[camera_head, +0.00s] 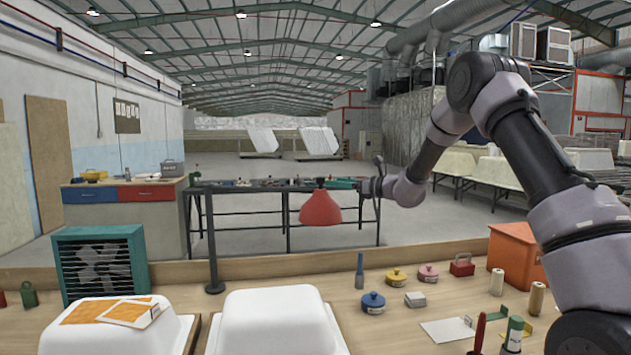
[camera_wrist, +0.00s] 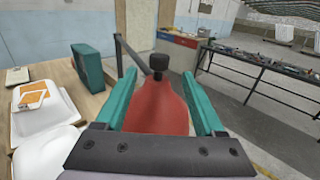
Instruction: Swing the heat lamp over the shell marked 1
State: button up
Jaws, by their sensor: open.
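The heat lamp has a red shade (camera_head: 320,208) on a dark arm from a post (camera_head: 213,245) on the bench; the shade hangs up and right of the right shell. My gripper (camera_wrist: 158,76) is open. In the wrist view its teal fingers lie either side of the red shade (camera_wrist: 157,108) and its black knob (camera_wrist: 160,63); contact cannot be told. In the head view the gripper is small beside the lamp top. The left white shell (camera_head: 175,325) has orange patches and a card (camera_head: 130,312). The right white shell (camera_head: 280,325) is plain. No number is readable.
A teal fan box (camera_head: 100,265) stands behind the left shell. Blue (camera_head: 373,302), yellow (camera_head: 396,277) and pink (camera_head: 428,273) tins, an orange box (camera_head: 515,252) and rolls crowd the bench's right side. The lamp post rises between fan box and right shell.

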jog(key=x, duration=1)
jog(key=shift+a, duration=0.2)
jog(key=shift+c, duration=0.3)
grip_shut()
dwell(0.8)
